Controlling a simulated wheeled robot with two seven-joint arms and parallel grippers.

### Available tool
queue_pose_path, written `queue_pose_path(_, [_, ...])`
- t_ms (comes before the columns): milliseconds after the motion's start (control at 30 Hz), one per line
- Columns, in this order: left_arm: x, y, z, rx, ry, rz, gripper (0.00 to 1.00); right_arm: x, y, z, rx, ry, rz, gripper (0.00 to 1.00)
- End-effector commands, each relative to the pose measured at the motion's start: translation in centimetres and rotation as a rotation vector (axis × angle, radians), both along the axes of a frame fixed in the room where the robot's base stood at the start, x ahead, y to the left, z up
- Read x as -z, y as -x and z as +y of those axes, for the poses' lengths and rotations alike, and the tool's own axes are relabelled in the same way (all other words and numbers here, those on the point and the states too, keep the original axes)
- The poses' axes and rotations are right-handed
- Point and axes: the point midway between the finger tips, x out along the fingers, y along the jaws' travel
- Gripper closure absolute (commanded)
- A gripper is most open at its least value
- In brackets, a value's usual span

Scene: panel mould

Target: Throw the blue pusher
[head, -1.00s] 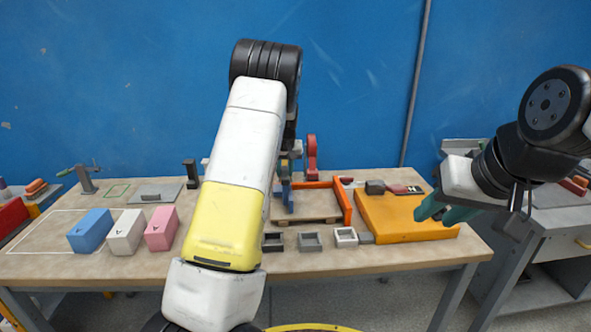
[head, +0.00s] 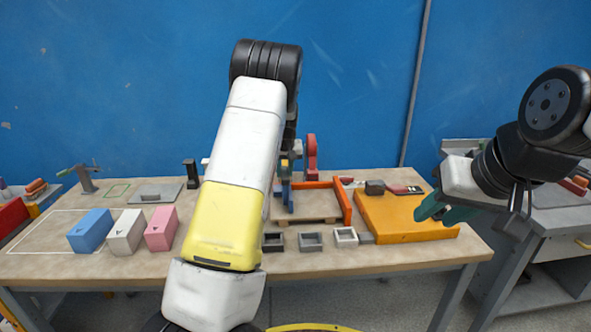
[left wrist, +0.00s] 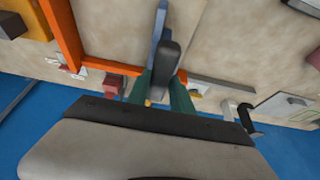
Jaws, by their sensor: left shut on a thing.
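The blue pusher (head: 289,196) stands at the left side of the orange frame in the head view, partly hidden by my left arm. In the left wrist view its blue bar (left wrist: 158,28) lies beyond a dark grey lever or handle (left wrist: 167,62). My left gripper (left wrist: 165,88) has its green fingers on either side of this dark part and is shut on it. In the head view the left fingers are mostly hidden behind my arm. My right gripper (head: 440,209) hangs near the right edge of the orange block, with green fingers; its opening is unclear.
The orange frame (head: 346,205) stands on the table beside an orange block (head: 400,222). A red upright part (head: 311,155) rises behind. Small square trays (head: 310,241) line the front. Blue (head: 90,231), white (head: 126,232) and pink (head: 161,229) blocks stand left.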

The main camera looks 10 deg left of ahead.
Motion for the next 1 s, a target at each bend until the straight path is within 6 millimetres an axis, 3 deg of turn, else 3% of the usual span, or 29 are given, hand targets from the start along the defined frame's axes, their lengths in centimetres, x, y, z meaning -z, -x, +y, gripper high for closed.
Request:
queue_pose_path(267, [0.0, 0.1, 0.1, -0.001, 0.001, 0.001, 1.00, 0.0, 0.0, 0.0, 0.000, 0.000, 0.000, 0.64])
queue_pose_path(433, [0.0, 0.5, 1.7, -0.004, 0.001, 0.001, 1.00, 0.0, 0.0, 0.0, 0.000, 0.000, 0.000, 0.64])
queue_pose_path(567, [-0.1, 1.2, 4.3, -0.007, 0.002, 0.000, 1.00, 0.0, 0.0, 0.0, 0.000, 0.000, 0.000, 0.64])
queue_pose_path(1000, [0.0, 4.5, 15.5, -0.006, 0.001, 0.001, 1.00, 0.0, 0.0, 0.0, 0.000, 0.000, 0.000, 0.64])
